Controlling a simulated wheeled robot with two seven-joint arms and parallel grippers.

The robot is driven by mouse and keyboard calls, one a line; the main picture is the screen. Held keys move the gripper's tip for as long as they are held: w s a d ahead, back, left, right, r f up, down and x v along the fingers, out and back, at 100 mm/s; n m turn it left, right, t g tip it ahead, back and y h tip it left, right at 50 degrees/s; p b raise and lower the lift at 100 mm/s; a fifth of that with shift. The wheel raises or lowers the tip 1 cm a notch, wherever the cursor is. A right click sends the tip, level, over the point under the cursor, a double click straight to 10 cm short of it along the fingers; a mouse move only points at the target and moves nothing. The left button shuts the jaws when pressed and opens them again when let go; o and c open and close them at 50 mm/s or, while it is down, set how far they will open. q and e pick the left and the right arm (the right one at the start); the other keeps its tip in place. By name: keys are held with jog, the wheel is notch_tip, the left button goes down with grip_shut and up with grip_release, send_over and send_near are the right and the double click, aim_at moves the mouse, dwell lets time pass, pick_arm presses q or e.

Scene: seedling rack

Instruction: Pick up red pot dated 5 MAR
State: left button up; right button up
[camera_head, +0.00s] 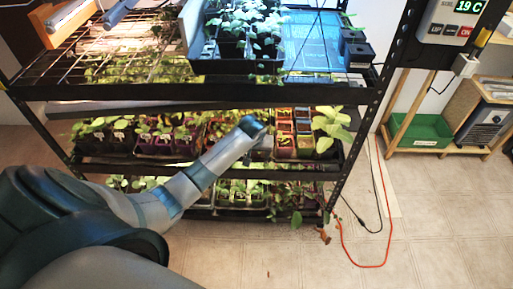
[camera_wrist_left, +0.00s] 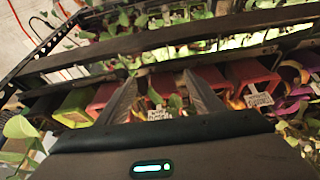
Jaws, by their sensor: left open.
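Several red pots stand in a row in the left wrist view. One red pot (camera_wrist_left: 162,86) lies between my open left fingers, and another red pot (camera_wrist_left: 251,76) is to the right. A white label (camera_wrist_left: 159,114) shows below the middle pot and another white label (camera_wrist_left: 259,98) is on the right pot. Their print is too small to read, so I cannot tell which pot is dated 5 MAR. My left gripper (camera_wrist_left: 160,80) is open and empty at the row. In the head view my left gripper (camera_head: 266,140) reaches the middle shelf, its fingers unclear. My right gripper is out of view.
Dark shelf bars (camera_wrist_left: 150,42) cross close beyond the fingers. A green pot (camera_wrist_left: 76,101) stands left and a purple pot (camera_wrist_left: 294,104) right of the red ones. The black rack (camera_head: 355,165) has plants on every shelf. A green tray (camera_head: 420,130) sits right; an orange cable (camera_head: 388,205) lies on open floor.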

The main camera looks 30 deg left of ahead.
pick_arm(q)
jog(key=w+a, duration=0.1)
jog(key=w, duration=0.1)
jog(key=w+a, duration=0.1)
jog(key=shift+w, duration=0.35)
jog(key=shift+w+a+f, duration=0.2)
jog(key=shift+w+f, duration=0.05)
jog(key=shift+f, duration=0.3)
jog(key=c, duration=0.9)
jog(key=shift+r, duration=0.2)
